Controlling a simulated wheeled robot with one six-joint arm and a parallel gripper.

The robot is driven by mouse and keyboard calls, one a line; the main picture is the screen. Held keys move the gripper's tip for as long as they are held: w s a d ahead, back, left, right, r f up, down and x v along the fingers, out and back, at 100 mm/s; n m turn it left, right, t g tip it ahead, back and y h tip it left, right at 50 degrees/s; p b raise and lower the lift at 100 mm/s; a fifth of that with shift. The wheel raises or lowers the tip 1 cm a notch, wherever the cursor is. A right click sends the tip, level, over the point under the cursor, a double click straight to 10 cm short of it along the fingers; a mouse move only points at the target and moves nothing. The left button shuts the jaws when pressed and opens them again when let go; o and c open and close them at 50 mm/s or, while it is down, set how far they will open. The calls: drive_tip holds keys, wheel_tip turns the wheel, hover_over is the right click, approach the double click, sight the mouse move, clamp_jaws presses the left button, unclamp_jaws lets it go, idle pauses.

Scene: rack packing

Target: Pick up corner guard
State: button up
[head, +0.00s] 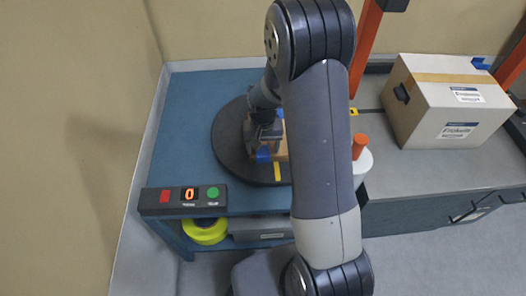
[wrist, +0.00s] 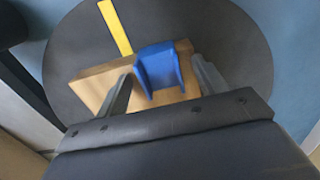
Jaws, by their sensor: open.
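A blue corner guard (wrist: 158,66) sits on the edge of a tan box (wrist: 92,88) in the wrist view. In the head view the guard (head: 264,156) shows low beside the tan box (head: 282,148), partly hidden by my arm. My gripper (wrist: 163,78) is open, with one finger on each side of the guard. In the wrist view a gap shows beside each finger; I cannot tell whether either touches it. In the head view my gripper (head: 264,132) is over the dark round turntable (head: 228,140). Another blue guard (head: 481,63) is on the carton at right.
A yellow strip (wrist: 116,27) lies by the tan box. A labelled carton (head: 425,105) stands on the right counter. A white bottle with an orange cap (head: 361,165) stands near my arm. A control panel (head: 184,198) reading 0 is at the table's front edge, above yellow tape (head: 205,232).

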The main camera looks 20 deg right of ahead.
drive_tip(key=c, duration=1)
drive_tip(key=shift+r, duration=0.1)
drive_tip(key=shift+c, duration=0.2)
